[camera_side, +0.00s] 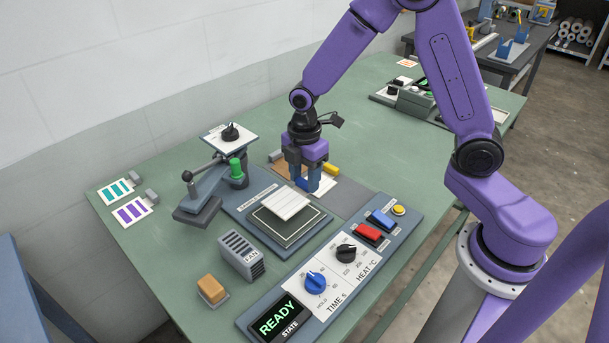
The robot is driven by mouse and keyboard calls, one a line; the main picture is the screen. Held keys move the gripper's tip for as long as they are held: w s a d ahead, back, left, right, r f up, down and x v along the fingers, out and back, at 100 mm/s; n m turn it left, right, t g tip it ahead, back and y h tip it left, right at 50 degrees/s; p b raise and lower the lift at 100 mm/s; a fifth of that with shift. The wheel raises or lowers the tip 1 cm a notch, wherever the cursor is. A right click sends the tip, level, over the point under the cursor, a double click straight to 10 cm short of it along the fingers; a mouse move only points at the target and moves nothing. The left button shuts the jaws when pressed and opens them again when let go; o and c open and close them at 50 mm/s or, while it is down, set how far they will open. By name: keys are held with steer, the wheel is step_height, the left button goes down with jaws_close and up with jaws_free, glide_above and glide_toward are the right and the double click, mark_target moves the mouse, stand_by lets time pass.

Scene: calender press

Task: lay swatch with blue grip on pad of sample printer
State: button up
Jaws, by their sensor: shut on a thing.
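My gripper (306,182) is shut on the blue grip (301,184) at the upper right edge of a pale, faintly striped swatch (287,204). The swatch lies flat over the back part of the sample printer's dark square pad (291,231). I cannot tell whether it touches the pad or hovers just above it. The pad's front part and pale border line show bare. The printer's lever arm and dark press head (197,210) stand to the left of the pad, clear of it.
A yellow grip (331,170) and a white card (327,191) lie just right of my gripper. A slotted grey block (242,254) stands front left of the pad. A control panel (327,277) with knobs and a READY display runs along the front. Teal and purple striped swatches (133,210) lie far left.

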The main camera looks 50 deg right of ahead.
steer(key=shift+f, duration=0.35)
stand_by(0.3)
steer(key=shift+f, duration=0.35)
steer(key=shift+f, duration=0.95)
stand_by(1.1)
steer(key=o, duration=1.5)
steer(key=shift+r, duration=0.15)
steer(key=shift+r, duration=3.4)
